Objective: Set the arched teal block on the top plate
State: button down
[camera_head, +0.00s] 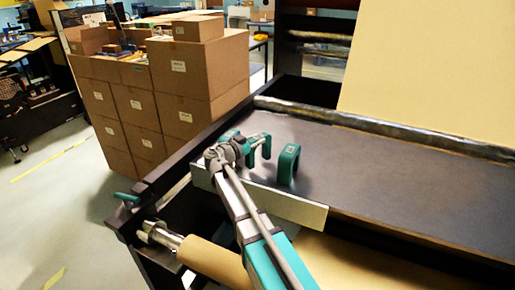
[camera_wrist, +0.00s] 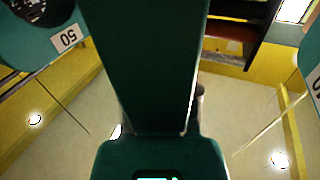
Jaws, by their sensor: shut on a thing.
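The arched teal block (camera_head: 289,160) shows in the head view as an upright arch with a pale mark on top, at the near left end of the dark top plate (camera_head: 390,178). I cannot tell whether its feet touch the plate. My gripper (camera_head: 258,146) is just left of it over the plate's left end, shut on the block; the contact itself is not clear. In the wrist view a large dark teal shape fills the middle, with teal parts marked 50 at both sides; where gripper ends and block begins is unclear there.
A pale strip (camera_head: 305,212) edges the plate's near side. A long roller (camera_head: 380,128) runs behind it, with a kraft sheet (camera_head: 430,75) rising beyond. A kraft roll (camera_head: 215,262) lies below in front. Stacked cartons (camera_head: 185,85) stand at the back left. The plate's right part is clear.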

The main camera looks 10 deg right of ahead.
jog(key=shift+f+b, duration=0.55)
jog(key=shift+f, duration=0.35)
jog(key=shift+f, duration=0.15)
jog(key=shift+c, duration=1.7)
grip_release()
jog(key=shift+r, duration=0.25)
jog(key=v, duration=1.2)
jog(key=shift+s+f, duration=0.1)
